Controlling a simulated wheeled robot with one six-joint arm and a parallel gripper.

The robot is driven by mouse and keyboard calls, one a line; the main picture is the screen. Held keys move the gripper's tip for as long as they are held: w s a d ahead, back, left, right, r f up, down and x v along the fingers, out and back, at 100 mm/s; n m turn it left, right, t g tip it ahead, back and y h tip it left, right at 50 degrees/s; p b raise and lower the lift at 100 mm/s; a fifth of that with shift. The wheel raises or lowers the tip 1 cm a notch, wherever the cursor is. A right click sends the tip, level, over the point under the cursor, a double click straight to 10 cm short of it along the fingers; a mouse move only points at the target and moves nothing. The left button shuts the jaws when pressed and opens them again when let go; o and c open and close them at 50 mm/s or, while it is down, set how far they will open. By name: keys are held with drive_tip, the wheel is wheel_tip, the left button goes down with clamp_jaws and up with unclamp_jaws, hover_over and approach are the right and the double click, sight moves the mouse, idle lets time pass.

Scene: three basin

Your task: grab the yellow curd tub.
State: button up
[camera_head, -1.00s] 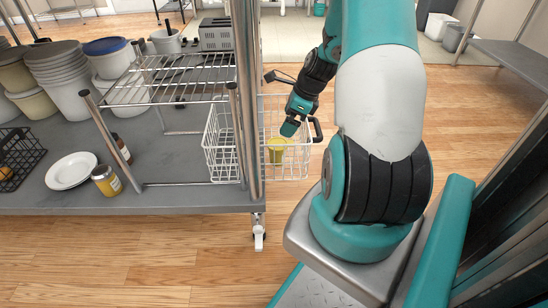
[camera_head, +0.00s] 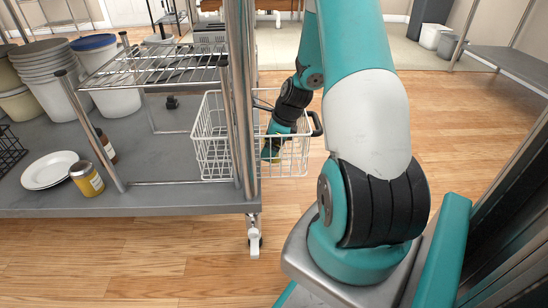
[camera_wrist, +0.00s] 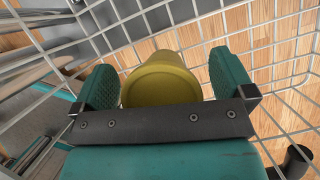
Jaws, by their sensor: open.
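The yellow curd tub (camera_wrist: 162,84) is inside the white wire basket (camera_wrist: 283,108). In the wrist view it sits between the two teal finger pads of my open gripper (camera_wrist: 164,84), with a narrow gap showing beside its rim on each side. In the head view my gripper (camera_head: 272,152) reaches down into the right end of the basket (camera_head: 213,150), and only a sliver of yellow shows by it. The tub's lower part is hidden in the wrist view.
A steel post (camera_head: 237,100) stands in front of the basket. A wire rack (camera_head: 155,69) is left of it. A grey shelf (camera_head: 150,203) holds a white plate (camera_head: 48,168), a yellow-labelled jar (camera_head: 87,181) and stacked buckets (camera_head: 44,68). Wooden floor is clear in front.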

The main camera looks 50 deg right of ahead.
drive_tip(key=c, duration=1.1)
drive_tip(key=shift+c, duration=0.2)
